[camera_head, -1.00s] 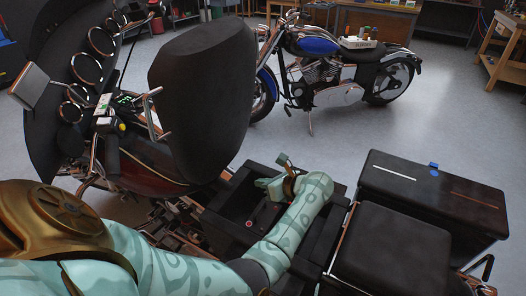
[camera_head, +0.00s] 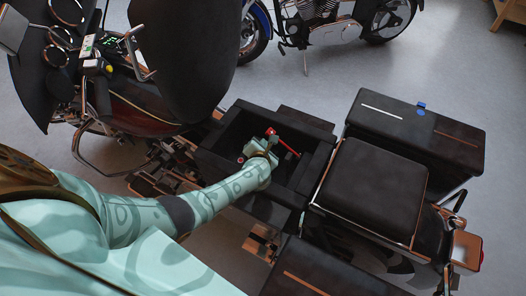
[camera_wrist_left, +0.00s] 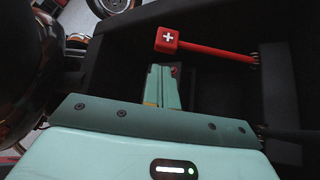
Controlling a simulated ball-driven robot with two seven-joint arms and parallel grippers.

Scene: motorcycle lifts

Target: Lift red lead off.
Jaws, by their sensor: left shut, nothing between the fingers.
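The red lead (camera_head: 285,144) shows inside the open black box in the motorcycle's body. Its red end block with a white plus (camera_wrist_left: 167,40) is at the upper middle of the left wrist view, and its red arm runs right to the box wall. My left gripper (camera_head: 268,141) reaches into the box beside the red block. In the left wrist view its fingers (camera_wrist_left: 163,82) are shut and empty, just below the lead. I cannot tell whether they touch it. A small red spot (camera_head: 241,158) shows left of my gripper, partly hidden. My right gripper is not in view.
The black box's walls (camera_head: 318,165) stand close around my left gripper. A black seat (camera_head: 375,190) and a black case (camera_head: 415,130) lie to the right. A large dark panel (camera_head: 185,60) rises behind. Another motorcycle (camera_head: 320,20) stands farther back, with open floor between.

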